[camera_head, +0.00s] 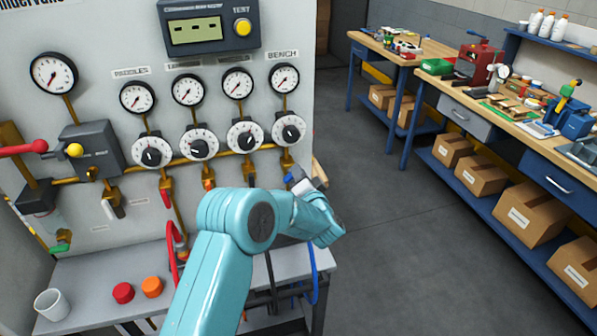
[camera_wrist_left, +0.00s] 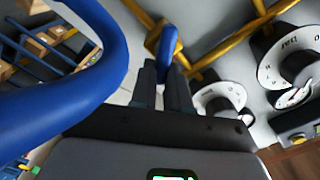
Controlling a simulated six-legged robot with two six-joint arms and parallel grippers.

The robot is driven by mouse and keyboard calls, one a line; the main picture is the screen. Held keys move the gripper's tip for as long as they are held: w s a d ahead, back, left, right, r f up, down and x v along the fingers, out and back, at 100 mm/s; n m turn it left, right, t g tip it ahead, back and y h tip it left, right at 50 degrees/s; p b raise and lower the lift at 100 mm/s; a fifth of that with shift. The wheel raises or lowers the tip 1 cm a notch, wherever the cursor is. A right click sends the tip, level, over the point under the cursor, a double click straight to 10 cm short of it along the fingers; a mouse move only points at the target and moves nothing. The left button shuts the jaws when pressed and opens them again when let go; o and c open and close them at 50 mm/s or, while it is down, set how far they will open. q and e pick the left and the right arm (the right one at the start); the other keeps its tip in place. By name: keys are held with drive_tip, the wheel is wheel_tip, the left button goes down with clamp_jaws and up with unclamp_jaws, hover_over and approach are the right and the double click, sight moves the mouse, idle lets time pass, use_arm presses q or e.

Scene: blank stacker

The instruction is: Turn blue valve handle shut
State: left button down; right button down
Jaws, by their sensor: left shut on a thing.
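The blue valve handle (camera_wrist_left: 170,40) shows in the left wrist view, at a brass fitting on the pipe. My left gripper (camera_wrist_left: 166,72) is shut on the handle, with its two dark fingers on either side of it. In the head view, my teal left arm reaches to the panel's lower right, below the gauge marked BENCH. There the gripper (camera_head: 301,182) is partly hidden by my arm, and the valve body is mostly covered. My right gripper is in neither view.
A blue hose (camera_wrist_left: 95,75) curves close beside the gripper in the wrist view. Dials (camera_head: 289,129) and gauges (camera_head: 284,78) sit above the valve. A white cup (camera_head: 52,305) and red and orange caps stand on the shelf. Workbenches stand at right, beyond clear floor.

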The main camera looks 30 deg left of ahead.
use_arm(q)
drive_tip(key=shift+d+f+m+p, duration=0.1)
drive_tip(key=shift+f+m+p, duration=0.2)
drive_tip(key=shift+m, duration=0.85)
drive_tip(key=shift+a+f+m+p, duration=0.1)
drive_tip(key=shift+f+m+p, duration=0.2)
drive_tip(key=shift+m, duration=0.9)
drive_tip(key=shift+d+f+m+p, duration=0.1)
drive_tip(key=shift+f+m+p, duration=0.2)
drive_tip(key=shift+m, duration=0.85)
drive_tip(key=c, duration=1.1)
unclamp_jaws()
drive_tip(key=shift+s+r, duration=0.1)
drive_tip(key=shift+r, duration=0.1)
